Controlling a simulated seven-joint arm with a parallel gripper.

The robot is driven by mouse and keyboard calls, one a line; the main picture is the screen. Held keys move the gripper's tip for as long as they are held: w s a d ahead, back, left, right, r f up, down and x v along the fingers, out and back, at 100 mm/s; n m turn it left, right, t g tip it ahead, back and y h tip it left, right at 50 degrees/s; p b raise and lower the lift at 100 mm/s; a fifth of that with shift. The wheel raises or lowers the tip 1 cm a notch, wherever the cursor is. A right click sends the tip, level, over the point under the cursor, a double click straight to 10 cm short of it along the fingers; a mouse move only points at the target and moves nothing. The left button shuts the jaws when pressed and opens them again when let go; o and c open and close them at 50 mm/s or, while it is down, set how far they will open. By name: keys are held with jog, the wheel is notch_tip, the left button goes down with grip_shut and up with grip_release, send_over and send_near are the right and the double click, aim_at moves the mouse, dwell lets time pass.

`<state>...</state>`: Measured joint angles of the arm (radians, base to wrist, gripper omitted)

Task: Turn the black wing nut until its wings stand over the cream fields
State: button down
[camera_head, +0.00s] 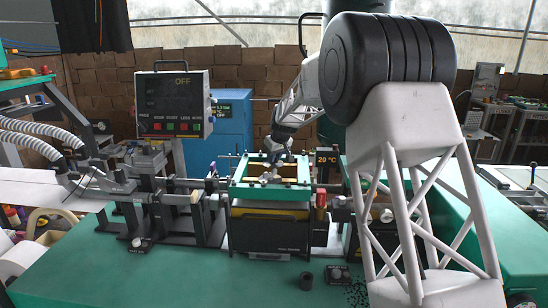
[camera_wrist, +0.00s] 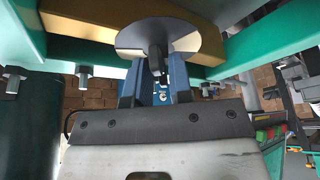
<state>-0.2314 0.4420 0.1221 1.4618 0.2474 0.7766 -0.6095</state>
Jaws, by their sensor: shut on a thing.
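The black wing nut (camera_wrist: 155,58) is at the centre of a round disc (camera_wrist: 186,40) in the wrist view. The disc has pale cream and dark fields. My gripper (camera_wrist: 154,66) has its two blue fingers on either side of the nut and is shut on it. The fingers and the viewing angle partly hide the wings, so I cannot tell exactly which fields they stand over. In the head view my gripper (camera_head: 272,160) reaches down into the green-framed press (camera_head: 270,193); the nut cannot be made out there.
Green beams (camera_wrist: 100,52) and a yellow bar (camera_wrist: 75,22) lie close around the disc, with bolts hanging nearby.

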jog(key=shift+n, duration=0.5)
jog(key=n+g+y, duration=0.1)
jog(key=n, duration=0.2)
jog(key=shift+w+d, duration=0.1)
jog(key=shift+w, duration=0.05)
jog(key=n+g, duration=0.1)
jog(key=n, duration=0.1)
jog(key=n+g, duration=0.1)
jog(key=n, duration=0.2)
jog(key=shift+w+y, duration=0.1)
jog(key=shift+y, duration=0.3)
jog(key=n+g, duration=0.2)
jog(key=n, duration=0.3)
jog(key=shift+w, duration=0.15)
jog(key=n, duration=0.2)
jog(key=n+g+h, duration=0.1)
jog(key=n, duration=0.1)
jog(key=shift+w+n+g, duration=0.1)
jog(key=shift+n+g, duration=0.2)
jog(key=shift+n, duration=0.1)
jog(key=c, duration=1.2)
grip_release()
jog(key=shift+c, duration=0.2)
